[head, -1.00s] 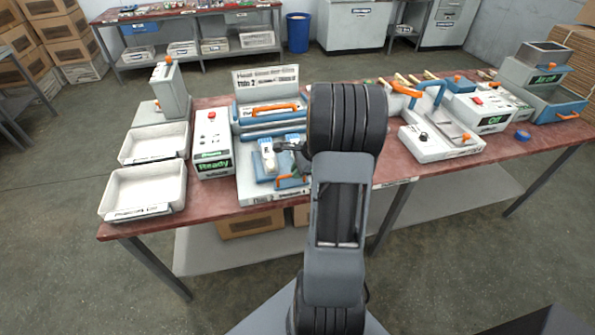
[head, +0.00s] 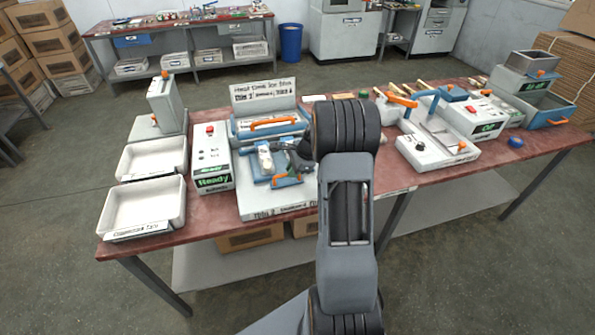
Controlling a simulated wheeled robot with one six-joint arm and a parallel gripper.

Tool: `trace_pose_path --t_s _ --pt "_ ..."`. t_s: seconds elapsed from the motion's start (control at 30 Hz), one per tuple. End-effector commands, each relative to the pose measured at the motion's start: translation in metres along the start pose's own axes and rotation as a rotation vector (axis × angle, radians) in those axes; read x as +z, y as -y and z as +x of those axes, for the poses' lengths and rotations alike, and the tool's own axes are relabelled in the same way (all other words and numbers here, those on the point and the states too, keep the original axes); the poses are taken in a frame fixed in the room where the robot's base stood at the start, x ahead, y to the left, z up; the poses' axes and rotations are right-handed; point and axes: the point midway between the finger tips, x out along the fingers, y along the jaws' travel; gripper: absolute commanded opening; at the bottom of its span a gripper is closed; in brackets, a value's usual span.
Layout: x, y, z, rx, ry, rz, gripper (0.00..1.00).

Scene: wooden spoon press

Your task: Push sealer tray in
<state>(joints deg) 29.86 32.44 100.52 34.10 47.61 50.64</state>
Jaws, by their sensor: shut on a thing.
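The sealer (head: 252,122) stands on the red bench, with an orange handle on its blue upper part. Its blue sealer tray (head: 262,177) lies in front on the white base, with an orange handle (head: 287,182) at its front right. A white packet (head: 265,158) lies on the tray. My gripper (head: 279,147) is low over the tray's right side, beside the packet. It is shut and moves with the tray, so it seems to hold part of it; the contact is too small to see. My arm hides the right of the base.
The control box (head: 212,160), showing green "Ready", stands close left of the sealer. Two white bins (head: 146,205) are at the bench's left end. A press with a blue and orange lever (head: 437,140) stands to the right. Some bench top between is bare.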

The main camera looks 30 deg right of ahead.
Motion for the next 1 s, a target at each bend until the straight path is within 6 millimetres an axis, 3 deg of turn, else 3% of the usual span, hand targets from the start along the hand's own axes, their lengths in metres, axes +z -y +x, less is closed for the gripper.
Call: trace_pose_path --t_s 0.03,0.07,0.3,0.67,1.0 --pt "0.000 0.006 -0.003 -0.019 -0.006 -0.004 0.00" --pt "0.000 0.006 -0.003 -0.019 -0.006 -0.004 0.14" --pt "-0.001 0.004 -0.003 -0.016 -0.004 -0.002 0.37" --pt "-0.003 0.003 -0.010 -0.015 -0.004 0.002 0.38" --pt "-0.002 0.003 -0.073 -0.018 -0.006 0.000 0.38"
